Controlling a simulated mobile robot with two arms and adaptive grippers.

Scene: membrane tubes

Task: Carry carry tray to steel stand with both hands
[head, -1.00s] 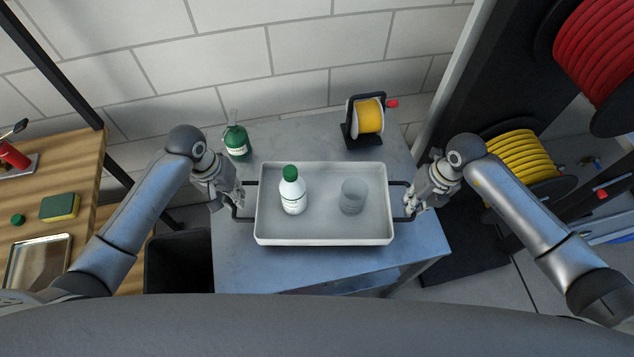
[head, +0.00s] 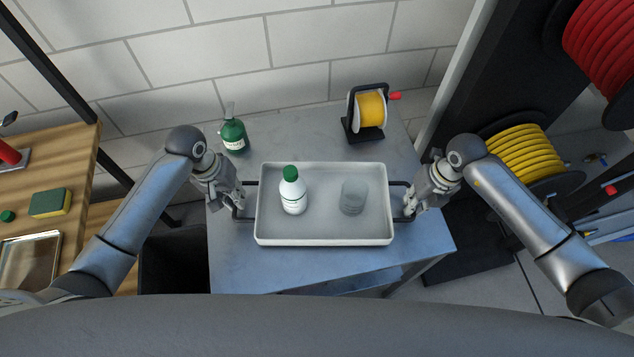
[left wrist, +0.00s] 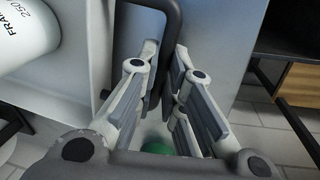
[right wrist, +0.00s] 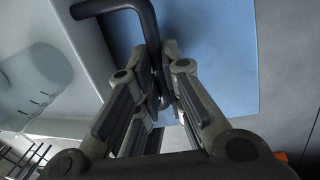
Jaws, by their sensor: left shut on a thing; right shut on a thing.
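The carry tray (head: 325,235) is white and shallow, with a dark bar handle at each end. It is over the steel stand (head: 300,276), a grey metal table; I cannot tell whether it touches the top. A white bottle with a green cap (head: 292,192) and a clear beaker (head: 354,197) stand upright in it. My left gripper (head: 239,208) is shut on the left handle, which also shows in the left wrist view (left wrist: 174,30). My right gripper (head: 407,208) is shut on the right handle, which also shows in the right wrist view (right wrist: 150,25).
A green spray bottle (head: 233,136) and a yellow spool on a black holder (head: 369,112) stand at the back of the stand. A wooden bench (head: 75,165) with a sponge (head: 50,202) is at left. Cable reels (head: 522,160) are at right. The stand's front strip is bare.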

